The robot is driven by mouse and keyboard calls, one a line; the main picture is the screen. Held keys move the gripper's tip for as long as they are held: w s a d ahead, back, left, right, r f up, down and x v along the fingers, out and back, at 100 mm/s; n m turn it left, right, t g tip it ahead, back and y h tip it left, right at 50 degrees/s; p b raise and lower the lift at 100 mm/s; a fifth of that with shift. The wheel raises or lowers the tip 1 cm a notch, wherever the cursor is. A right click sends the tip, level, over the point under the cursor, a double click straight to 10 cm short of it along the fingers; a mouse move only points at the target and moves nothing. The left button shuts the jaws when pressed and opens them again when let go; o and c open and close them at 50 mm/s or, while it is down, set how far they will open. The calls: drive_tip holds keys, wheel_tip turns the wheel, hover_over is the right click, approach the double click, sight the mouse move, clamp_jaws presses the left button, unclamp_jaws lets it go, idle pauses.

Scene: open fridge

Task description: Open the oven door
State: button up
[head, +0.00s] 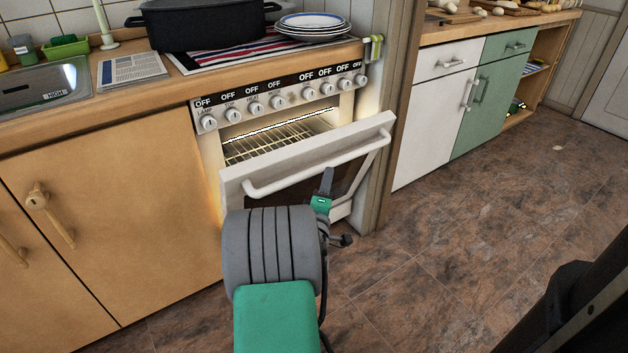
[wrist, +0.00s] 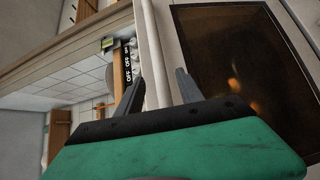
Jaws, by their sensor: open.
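A white bar handle (head: 315,165) runs along the door's upper front. My gripper (head: 327,180) is in front of the door, near the right part of the handle. In the wrist view my gripper (wrist: 156,88) is open, with the handle (wrist: 152,60) passing between its two fingers. The dark door window (wrist: 235,75) is beside it. Whether a finger touches the handle cannot be told.
A black pot (head: 200,24) and stacked plates (head: 312,25) stand on top. A wooden post (head: 385,120) is close to the oven's right side. A wooden cabinet (head: 100,210) borders the left. The tiled floor (head: 470,240) to the right is clear.

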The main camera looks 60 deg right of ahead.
sight(330, 165)
drive_tip(key=x, duration=0.7)
drive_tip(key=shift+w+d+r, duration=0.1)
drive_tip(key=shift+w+d, duration=0.15)
drive_tip(key=shift+d, duration=0.05)
drive_tip(key=shift+c, duration=0.4)
clamp_jaws()
idle(0.6)
